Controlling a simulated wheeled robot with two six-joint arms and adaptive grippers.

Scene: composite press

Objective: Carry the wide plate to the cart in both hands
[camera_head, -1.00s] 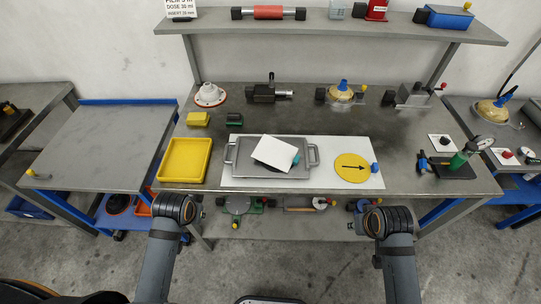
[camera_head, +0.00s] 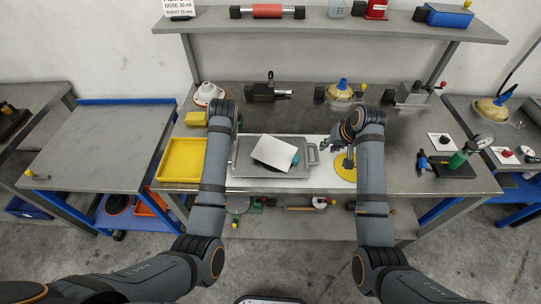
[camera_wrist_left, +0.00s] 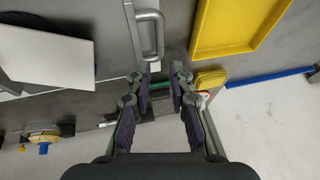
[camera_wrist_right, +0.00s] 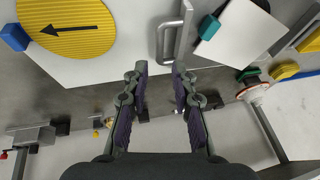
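The wide plate (camera_head: 240,170) is a grey metal plate with a loop handle at each end, lying flat on the workbench. A white square sheet (camera_head: 275,153) lies tilted on it, with a teal piece at its edge. My left gripper (camera_wrist_left: 162,72) is open just short of the left handle (camera_wrist_left: 150,36); my arm hides it in the head view. My right gripper (camera_head: 327,144) is open beside the right handle (camera_head: 313,154), which shows ahead of its fingertips in the right wrist view (camera_wrist_right: 170,42). The cart (camera_head: 95,150), grey-topped with blue edges, stands left of the bench.
A yellow tray (camera_head: 180,160) lies just left of the plate. A yellow disc with an arrow (camera_wrist_right: 65,28) lies right of it on a white mat. Several devices line the bench's back under a shelf (camera_head: 330,24). The cart top is mostly clear, with a small yellow-handled item at its near left corner.

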